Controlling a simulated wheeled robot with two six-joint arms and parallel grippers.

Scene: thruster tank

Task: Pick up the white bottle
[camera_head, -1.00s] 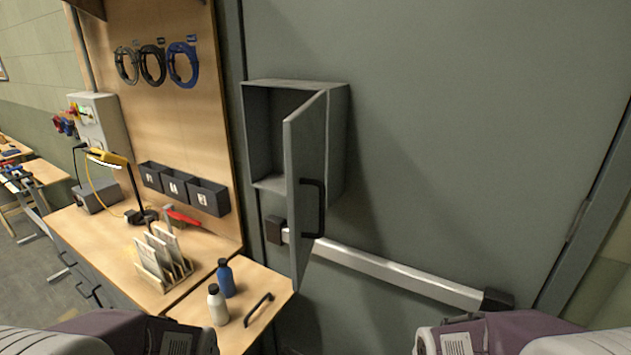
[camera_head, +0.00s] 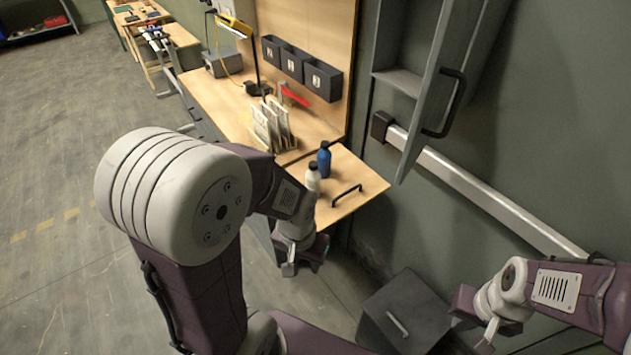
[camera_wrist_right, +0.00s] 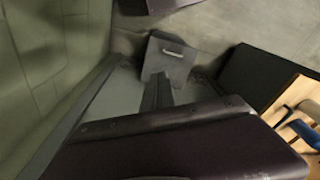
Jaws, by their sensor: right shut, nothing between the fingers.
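The white bottle (camera_head: 313,178) with a dark cap stands upright on the wooden side shelf (camera_head: 352,202), beside the blue bottle (camera_head: 324,159). My left gripper (camera_head: 288,269) hangs just in front of the shelf's near edge, below and apart from the white bottle. Whether its fingers are open cannot be made out. My right gripper (camera_head: 487,342) is at the lower right, far from the bottles, shut and empty. In the right wrist view the blue bottle (camera_wrist_right: 303,132) shows at the right edge.
A black handle (camera_head: 346,195) lies on the shelf, right of the bottles. A rack (camera_head: 272,125) stands on the bench behind. The open cabinet door (camera_head: 433,95) and a white push bar (camera_head: 480,195) are to the right. A grey box (camera_head: 405,310) stands on the floor below.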

